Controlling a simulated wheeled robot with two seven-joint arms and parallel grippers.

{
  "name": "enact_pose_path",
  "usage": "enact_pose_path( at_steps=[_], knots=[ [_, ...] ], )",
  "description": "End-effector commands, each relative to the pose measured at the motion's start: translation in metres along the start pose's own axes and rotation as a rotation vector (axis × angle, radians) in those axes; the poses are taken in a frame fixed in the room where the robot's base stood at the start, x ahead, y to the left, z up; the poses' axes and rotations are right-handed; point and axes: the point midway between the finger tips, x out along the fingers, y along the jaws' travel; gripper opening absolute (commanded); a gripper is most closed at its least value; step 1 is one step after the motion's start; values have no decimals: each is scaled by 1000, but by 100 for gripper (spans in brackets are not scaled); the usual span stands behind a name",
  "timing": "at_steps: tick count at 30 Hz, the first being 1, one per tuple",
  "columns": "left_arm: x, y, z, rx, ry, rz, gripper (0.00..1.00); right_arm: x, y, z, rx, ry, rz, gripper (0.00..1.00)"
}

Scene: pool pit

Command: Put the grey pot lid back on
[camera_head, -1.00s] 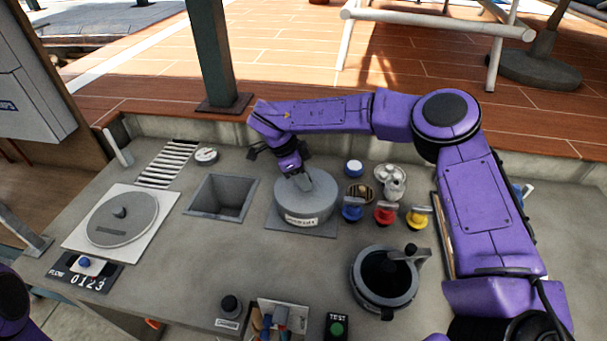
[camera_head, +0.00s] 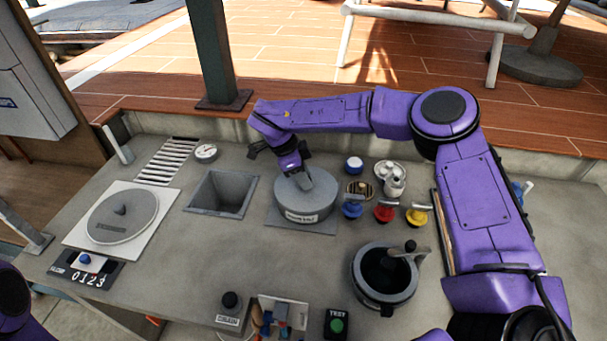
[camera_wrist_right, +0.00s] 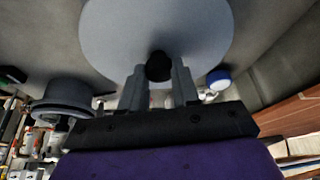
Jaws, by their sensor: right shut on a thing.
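The grey pot with its grey lid (camera_head: 319,198) stands on a square grey plate (camera_head: 286,220) in the middle of the counter. The lid sits on top of the pot and looks level; I cannot tell if it is fully seated. My right gripper (camera_head: 304,182) reaches down from above and is shut on the lid's knob. In the right wrist view the round lid (camera_wrist_right: 158,25) fills the top, and its black knob (camera_wrist_right: 159,66) sits between the two fingers. My left gripper is not in view; only a bit of my left arm shows at the lower left.
An open square pit (camera_head: 222,192) lies left of the pot. Blue, red and yellow valves (camera_head: 384,212) stand close on its right. A dark open strainer pot (camera_head: 384,275) is at front right. A round grey cover (camera_head: 122,216) lies at the left.

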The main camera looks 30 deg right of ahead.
Motion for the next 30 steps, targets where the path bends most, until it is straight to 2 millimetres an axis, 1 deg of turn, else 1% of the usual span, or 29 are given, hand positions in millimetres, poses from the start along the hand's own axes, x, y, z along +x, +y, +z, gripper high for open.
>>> enact_pose_path(
  at_steps=[7, 8, 9, 10, 16, 17, 18, 26, 30],
  knots=[
    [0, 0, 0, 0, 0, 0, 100, 0, 0, 0, 0, 0, 0, 0],
    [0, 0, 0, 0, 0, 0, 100, 0, 0, 0, 0, 0, 0, 37],
    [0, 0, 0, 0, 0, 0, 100, 0, 0, 0, 0, 0, 0, 50],
    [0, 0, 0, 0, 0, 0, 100, 0, 0, 0, 0, 0, 0, 60],
    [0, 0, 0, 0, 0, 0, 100, 0, 0, 0, 0, 0, 0, 60],
    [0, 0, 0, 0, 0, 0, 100, 1, 0, 0, 0, 0, 1, 64],
    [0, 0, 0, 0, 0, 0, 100, 1, 0, 0, 0, 0, 1, 69],
    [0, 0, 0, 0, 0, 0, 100, 0, 0, 0, 0, 0, 1, 69],
    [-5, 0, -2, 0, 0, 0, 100, -4, 0, -2, 0, 0, 0, 69]
  ],
)
